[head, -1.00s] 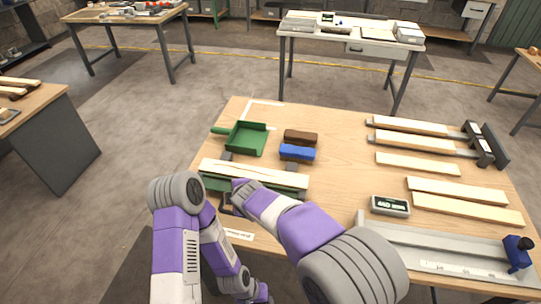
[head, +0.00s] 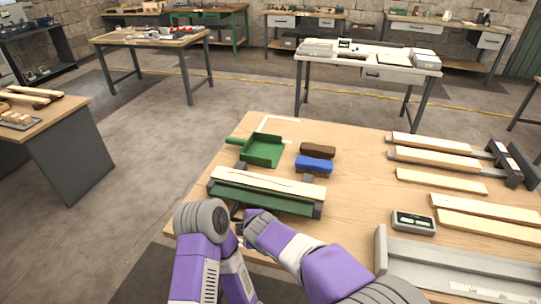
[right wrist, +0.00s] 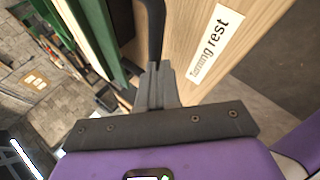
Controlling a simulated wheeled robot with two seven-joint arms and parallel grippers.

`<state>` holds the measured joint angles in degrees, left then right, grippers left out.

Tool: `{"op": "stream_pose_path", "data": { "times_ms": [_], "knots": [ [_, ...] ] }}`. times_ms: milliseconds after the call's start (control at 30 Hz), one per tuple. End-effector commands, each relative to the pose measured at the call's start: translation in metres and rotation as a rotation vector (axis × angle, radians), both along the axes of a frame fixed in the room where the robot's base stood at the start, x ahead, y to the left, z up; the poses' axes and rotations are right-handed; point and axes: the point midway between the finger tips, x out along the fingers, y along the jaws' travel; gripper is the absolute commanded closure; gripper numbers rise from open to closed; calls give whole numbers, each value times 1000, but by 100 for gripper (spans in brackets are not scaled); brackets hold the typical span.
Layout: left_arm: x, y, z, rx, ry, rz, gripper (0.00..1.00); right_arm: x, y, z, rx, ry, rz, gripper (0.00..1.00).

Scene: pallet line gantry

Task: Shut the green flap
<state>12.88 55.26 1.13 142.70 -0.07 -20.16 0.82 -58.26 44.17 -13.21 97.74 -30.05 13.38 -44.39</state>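The long green flap (head: 262,199) is on a fixture at the near left of the table, beneath a pale wooden strip (head: 265,182). Dark blocks stand at the fixture's ends. In the right wrist view, green edges (right wrist: 85,35) run along the upper left. My right gripper (head: 247,222) is at the fixture's front side. In the right wrist view, its fingers (right wrist: 157,82) are close together around the lower end of a dark handle (right wrist: 151,30). The handle's join to the flap is hidden. My left arm is folded at the lower left; its gripper does not show.
A "Turning rest" label (right wrist: 208,40) is on the table beside the handle. Behind the fixture are a green dustpan (head: 263,149), a blue block (head: 314,165) and a brown block (head: 317,150). A grey display box (head: 413,222), metal channel (head: 455,262) and planks (head: 440,174) lie right.

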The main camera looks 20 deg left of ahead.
Motion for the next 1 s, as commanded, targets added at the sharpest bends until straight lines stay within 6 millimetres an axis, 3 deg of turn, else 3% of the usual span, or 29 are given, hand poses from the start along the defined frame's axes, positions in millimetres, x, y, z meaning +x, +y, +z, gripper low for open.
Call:
{"op": "stream_pose_path", "data": {
  "times_ms": [567, 1000],
  "knots": [
    [0, 0, -1, 0, 0, 0, 62, -2, -5, -10, -17, 13, -4, 100],
    [0, 0, 10, 0, 0, 0, 62, -33, -31, 46, -1, 1, 0, 100]
  ]
}}
